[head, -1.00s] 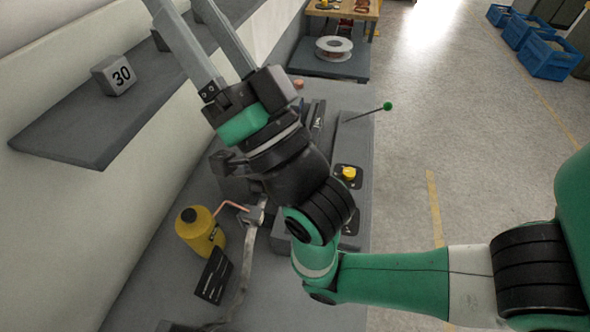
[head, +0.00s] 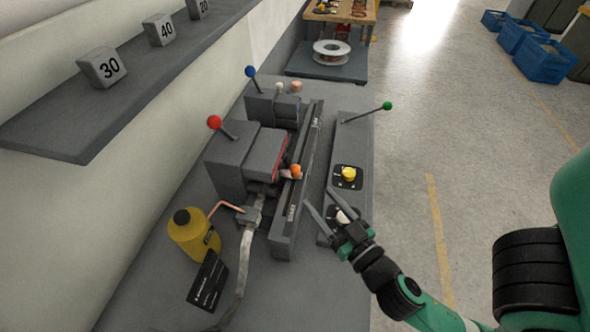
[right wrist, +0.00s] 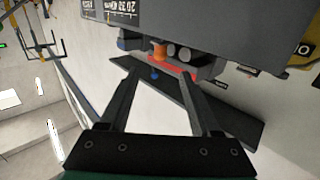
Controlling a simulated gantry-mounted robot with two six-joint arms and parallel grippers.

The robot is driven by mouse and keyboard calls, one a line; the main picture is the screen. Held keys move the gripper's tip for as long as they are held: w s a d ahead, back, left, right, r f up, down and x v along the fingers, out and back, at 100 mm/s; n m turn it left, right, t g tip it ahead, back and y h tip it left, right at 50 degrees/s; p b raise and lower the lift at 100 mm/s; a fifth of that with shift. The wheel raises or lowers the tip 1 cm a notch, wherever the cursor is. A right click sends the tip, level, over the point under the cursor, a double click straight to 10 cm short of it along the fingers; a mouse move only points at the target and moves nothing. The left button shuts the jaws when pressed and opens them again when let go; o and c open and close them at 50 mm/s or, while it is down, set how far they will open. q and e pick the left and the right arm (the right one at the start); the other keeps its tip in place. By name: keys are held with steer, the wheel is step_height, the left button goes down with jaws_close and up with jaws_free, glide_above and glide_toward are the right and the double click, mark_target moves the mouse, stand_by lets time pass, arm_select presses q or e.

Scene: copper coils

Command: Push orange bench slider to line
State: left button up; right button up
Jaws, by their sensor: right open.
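The orange slider knob (head: 296,170) sits on the dark bench rail (head: 284,232), beside a grey block with a red edge (head: 266,155). An orange part, probably the slider, also shows in the right wrist view (right wrist: 160,52), beyond the fingertips. White scale marks (right wrist: 125,8) show there on the machine's side; I cannot make out the target line. My right gripper (head: 318,197) is open and empty, to the right of the rail and nearer the camera than the knob. Its spread fingers show in the wrist view (right wrist: 161,72). My left gripper is not in view.
Red (head: 214,122), blue (head: 250,71) and green (head: 387,105) ball levers stand up around the machine. A yellow button (head: 348,174) is near my right gripper. Numbered blocks (head: 102,68) line the shelf.

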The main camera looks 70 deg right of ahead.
mark_target(298, 173)
steer(key=p+x, duration=0.2)
steer(key=x, duration=0.9)
steer(key=shift+w+d+p, duration=0.2)
steer(key=shift+w+p, duration=0.05)
steer(key=shift+p, duration=0.05)
jaws_close()
stand_by(0.9)
